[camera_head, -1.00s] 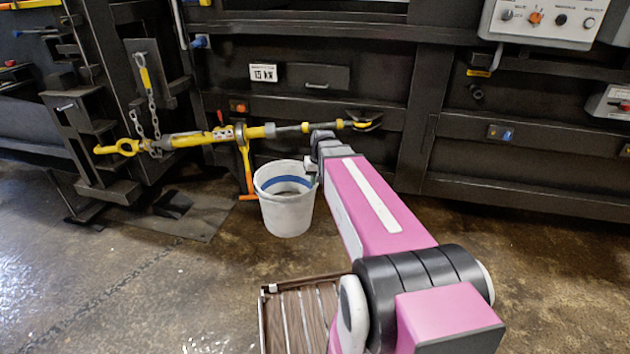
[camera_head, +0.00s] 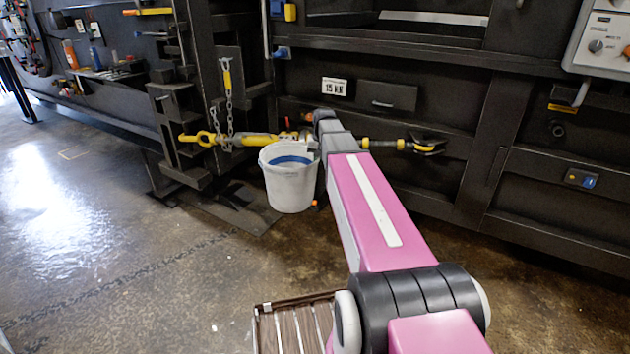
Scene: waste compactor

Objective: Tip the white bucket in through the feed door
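The white bucket (camera_head: 289,185) hangs upright near the middle of the view, with a blue band inside its rim. My gripper (camera_head: 312,140) is at its right rim, at the end of my pink arm. The fingers are small and partly hidden by the wrist, but the bucket is held up at them, clear of the floor. The feed door is not clearly identifiable; a dark opening (camera_head: 430,18) with a pale strip shows at the top of the dark machine.
A yellow ratchet bar (camera_head: 245,140) with a chain (camera_head: 227,100) crosses the machine front behind the bucket. A grey control panel (camera_head: 603,45) is at the upper right. A slatted crate (camera_head: 290,325) shows at the bottom. Floor at left is free.

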